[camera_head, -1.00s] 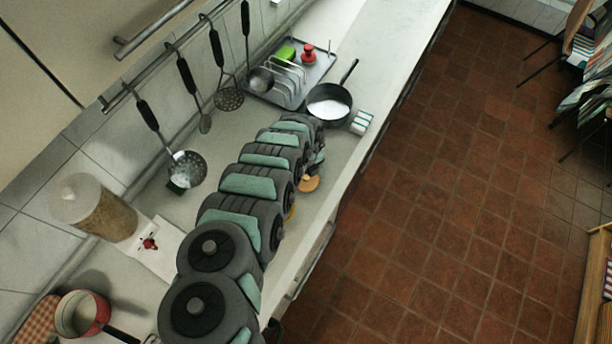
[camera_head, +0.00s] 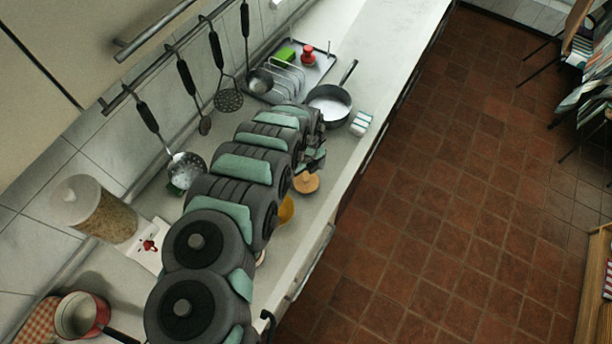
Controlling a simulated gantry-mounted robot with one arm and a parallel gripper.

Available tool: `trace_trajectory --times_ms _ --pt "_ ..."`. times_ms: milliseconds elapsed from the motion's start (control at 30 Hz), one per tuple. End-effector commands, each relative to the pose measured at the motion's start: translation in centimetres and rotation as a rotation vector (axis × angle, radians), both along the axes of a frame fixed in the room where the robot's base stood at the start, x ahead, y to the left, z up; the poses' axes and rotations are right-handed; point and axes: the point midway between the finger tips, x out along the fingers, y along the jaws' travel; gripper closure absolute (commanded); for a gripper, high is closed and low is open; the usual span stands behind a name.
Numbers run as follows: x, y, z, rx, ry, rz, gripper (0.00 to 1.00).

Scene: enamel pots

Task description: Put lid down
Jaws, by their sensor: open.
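A round tan lid with a small knob (camera_head: 306,184) lies on the white counter near its front edge, just below my gripper in the picture. My gripper (camera_head: 317,160) is at the far end of my arm, open, and appears apart from the lid. The fingers are small and dark here, and my wrist hides part of them. A yellow rounded thing (camera_head: 287,209), perhaps a pot, shows partly behind my arm, left of the lid.
A dark pan with white contents (camera_head: 328,105) and a white-and-green block (camera_head: 361,123) stand beyond my gripper. A metal tray (camera_head: 318,69) holds a rack, a green sponge and a red item. Ladles hang along the wall. The far counter (camera_head: 390,35) is clear.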

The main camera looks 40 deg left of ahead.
Motion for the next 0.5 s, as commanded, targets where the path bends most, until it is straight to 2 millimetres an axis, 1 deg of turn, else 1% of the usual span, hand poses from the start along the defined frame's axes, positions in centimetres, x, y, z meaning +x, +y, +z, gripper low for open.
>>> trace_trajectory --times_ms 33,100,167,300,500 --pt "0.1 0.2 0.9 0.002 -0.002 -0.001 0.00" --pt "0.2 0.3 2.0 0.003 -0.005 0.000 0.00" --pt "0.1 0.2 2.7 0.003 -0.001 -0.001 0.00" --pt "0.2 0.3 4.9 0.004 -0.005 0.000 0.00" --pt "0.2 0.2 7.5 0.004 -0.004 0.000 0.00"
